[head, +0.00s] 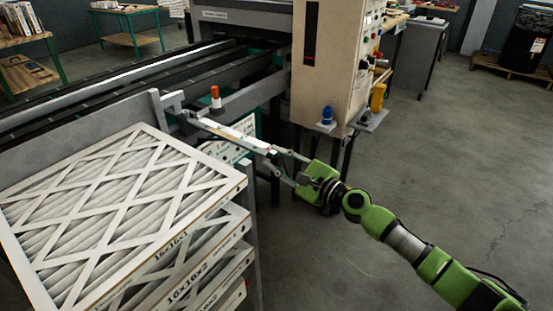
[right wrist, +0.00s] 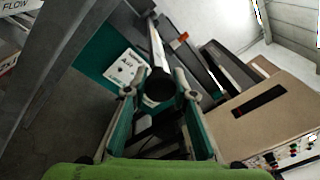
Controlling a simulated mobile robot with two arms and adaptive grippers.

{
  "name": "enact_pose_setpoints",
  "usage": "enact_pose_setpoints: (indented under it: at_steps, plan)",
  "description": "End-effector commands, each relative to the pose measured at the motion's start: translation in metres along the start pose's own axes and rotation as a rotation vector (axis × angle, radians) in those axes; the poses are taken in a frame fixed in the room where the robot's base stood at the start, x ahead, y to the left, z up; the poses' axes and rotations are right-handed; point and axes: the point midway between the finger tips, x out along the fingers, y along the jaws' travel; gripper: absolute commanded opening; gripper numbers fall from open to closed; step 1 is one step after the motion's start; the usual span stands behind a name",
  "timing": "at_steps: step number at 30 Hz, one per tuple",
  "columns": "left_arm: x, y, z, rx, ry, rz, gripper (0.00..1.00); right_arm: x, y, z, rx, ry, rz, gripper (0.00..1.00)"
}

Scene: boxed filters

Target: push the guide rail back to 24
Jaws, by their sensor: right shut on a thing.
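The guide rail's light bar (head: 232,135) runs from the grey bracket beside the conveyor out toward my right gripper. In the right wrist view, a pale bar (right wrist: 157,48) ends in a round black knob (right wrist: 160,84) between the fingers. My right gripper (head: 277,163) is shut on this end of the rail; its green arm comes in from the lower right. It also shows in the right wrist view (right wrist: 160,92), with a finger on each side of the knob. I cannot read any scale number, so the 24 mark cannot be made out. My left gripper is not in view.
A stack of boxed filters (head: 120,215) stands at the left, close to the rail. An orange-and-white post (head: 216,98) stands behind the bar. A beige control cabinet (head: 330,65) with a blue knob (head: 327,115) stands just beyond the gripper. The floor at right is clear.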

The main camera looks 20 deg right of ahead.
Motion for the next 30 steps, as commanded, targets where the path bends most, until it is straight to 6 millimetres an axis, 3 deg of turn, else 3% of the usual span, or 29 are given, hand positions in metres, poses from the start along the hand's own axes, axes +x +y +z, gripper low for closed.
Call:
enact_pose_setpoints:
  at_steps: [7,18,29,30]
  plan:
    - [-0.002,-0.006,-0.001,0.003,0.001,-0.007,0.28,0.010,-0.002,0.002,0.001,-0.001,-0.006,0.00]
    - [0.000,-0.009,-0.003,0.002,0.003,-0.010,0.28,0.081,0.006,0.008,0.000,0.000,-0.007,0.00]
    - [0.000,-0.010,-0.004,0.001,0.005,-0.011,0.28,0.087,0.007,0.008,-0.002,0.002,-0.004,0.00]
    - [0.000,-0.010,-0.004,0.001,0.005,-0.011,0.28,0.087,0.007,0.008,-0.001,0.002,-0.004,0.27]
